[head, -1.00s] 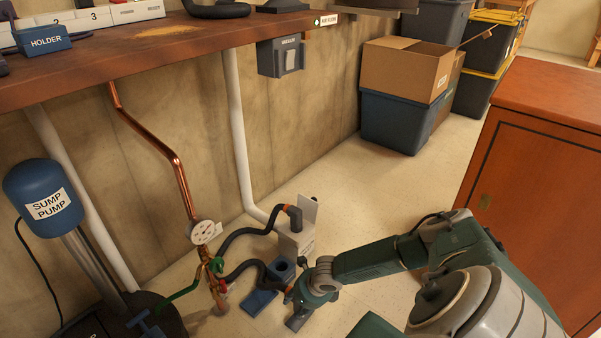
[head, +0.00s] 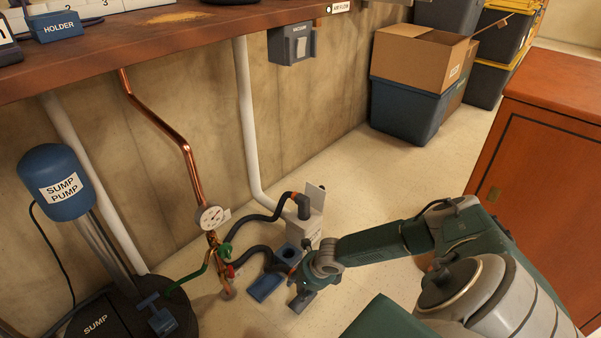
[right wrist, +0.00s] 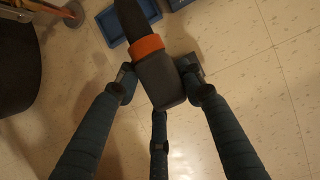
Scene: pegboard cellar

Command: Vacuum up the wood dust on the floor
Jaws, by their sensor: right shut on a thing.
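My right gripper (head: 303,288) is low over the floor beside the blue dock. In the right wrist view, the gripper (right wrist: 158,82) is shut on a dark grey vacuum nozzle (right wrist: 160,85) with an orange collar. The black hose (head: 250,255) runs from the nozzle back to a grey vacuum outlet box (head: 308,230) by the wall. A blue dock with a square socket (head: 288,253) and a flat blue tray (head: 265,287) are left of the gripper. I cannot clearly make out wood dust on the floor. My left gripper is not in view.
A copper pipe (head: 192,170) with a gauge (head: 211,217) and valves stands left of the dock. The sump pump (head: 56,183) is at left. A workbench (head: 130,45) overhangs, with tan dust (head: 172,17) on top. A wooden cabinet (head: 540,170) is at right. Floor near the bins is clear.

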